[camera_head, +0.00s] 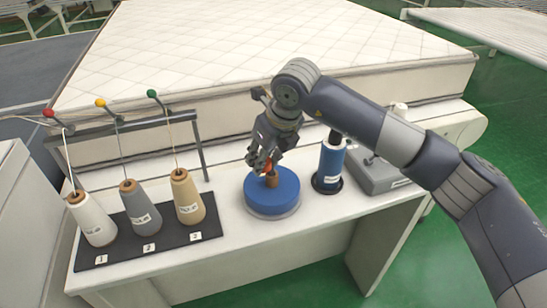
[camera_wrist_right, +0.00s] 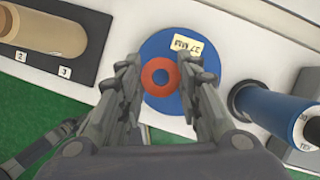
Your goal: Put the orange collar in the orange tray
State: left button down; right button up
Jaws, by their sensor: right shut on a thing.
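The orange collar (camera_wrist_right: 160,77) is a flat ring, seen from above between the fingers of my right gripper (camera_wrist_right: 160,82). In the head view a little of the collar (camera_head: 268,166) shows below my right gripper (camera_head: 264,160), at the brown core (camera_head: 272,179) of a blue disc (camera_head: 271,192). My right gripper is shut on the collar. I cannot tell whether the collar still touches the core or is just above it. The orange tray is not in view. My left gripper is not in view.
A blue spool (camera_head: 329,165) stands close right of the disc, with a grey device (camera_head: 378,174) beyond it. Several thread cones stand on a black mat (camera_head: 150,246) at left, under a grey thread rack (camera_head: 125,127). A mattress (camera_head: 250,55) lies behind the white table (camera_head: 310,222).

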aim_at(273, 168)
jog(key=f, duration=0.1)
jog(key=w+d+f+p, duration=0.1)
jog(key=d+f, duration=0.1)
jog(key=shift+w+d+f, duration=0.1)
jog(key=shift+w+f, duration=0.1)
jog(key=shift+w, duration=0.1)
jog(key=shift+f, duration=0.25)
jog(key=o, duration=1)
jog(key=shift+r, duration=0.1)
jog(key=shift+o, duration=0.2)
